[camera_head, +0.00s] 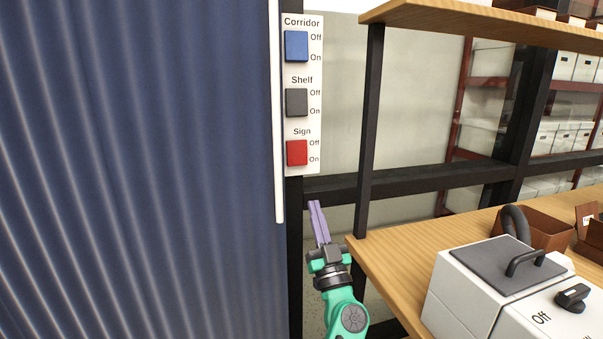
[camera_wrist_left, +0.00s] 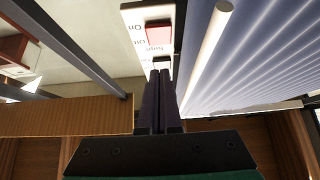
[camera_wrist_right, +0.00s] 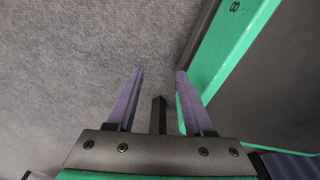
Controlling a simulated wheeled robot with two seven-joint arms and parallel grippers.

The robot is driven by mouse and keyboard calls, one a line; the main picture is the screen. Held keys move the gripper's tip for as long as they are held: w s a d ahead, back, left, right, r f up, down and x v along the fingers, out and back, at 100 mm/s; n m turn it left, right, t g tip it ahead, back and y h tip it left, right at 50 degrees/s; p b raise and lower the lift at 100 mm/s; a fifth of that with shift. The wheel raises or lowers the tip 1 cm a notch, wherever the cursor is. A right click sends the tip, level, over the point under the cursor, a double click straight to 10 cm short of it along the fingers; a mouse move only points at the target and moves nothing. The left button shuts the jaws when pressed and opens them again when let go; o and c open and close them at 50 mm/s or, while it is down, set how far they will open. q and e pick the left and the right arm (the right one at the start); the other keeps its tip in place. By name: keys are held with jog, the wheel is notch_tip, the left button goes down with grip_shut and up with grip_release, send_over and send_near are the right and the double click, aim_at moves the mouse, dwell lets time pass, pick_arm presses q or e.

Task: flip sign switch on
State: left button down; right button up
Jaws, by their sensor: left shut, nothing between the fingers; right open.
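The red Sign switch (camera_head: 297,153) is the lowest of three rockers on a white upright panel (camera_head: 304,122), with "Off" above and "On" below at its right side. Which way it is tilted I cannot tell. It also shows near the top of the left wrist view (camera_wrist_left: 159,32). My left gripper (camera_head: 313,203) is shut and empty, its purple fingers pointing up, below the panel and apart from the switch in the head view. My right gripper (camera_wrist_right: 160,72) is open and empty over a grey speckled surface in the right wrist view; it is outside the head view.
A blue Corridor switch (camera_head: 296,46) and a dark grey Shelf switch (camera_head: 297,102) sit above on the panel. A blue corrugated surface (camera_head: 140,170) fills the left. A wooden shelf (camera_head: 385,250) with a white box-like device (camera_head: 470,290) stands at right.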

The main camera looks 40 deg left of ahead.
aim_at(298, 158)
pick_arm(q)
jog(key=x, duration=0.4)
jog(key=a+f+b+x, duration=0.1)
jog(key=x, duration=0.3)
jog(key=w+f+b+x, duration=0.1)
jog(key=x, duration=0.3)
jog(key=shift+w+a, duration=0.15)
jog(key=shift+a, duration=0.1)
jog(key=shift+w+a+b, duration=0.15)
jog(key=shift+a+b, duration=0.05)
jog(key=shift+b, duration=0.15)
jog(key=shift+r, duration=0.15)
pick_arm(e)
jog(key=w, duration=0.2)
jog(key=w+f, duration=0.1)
jog(key=shift+w+a+f, duration=0.1)
jog(key=shift+w+a, duration=0.15)
jog(key=shift+a, duration=0.15)
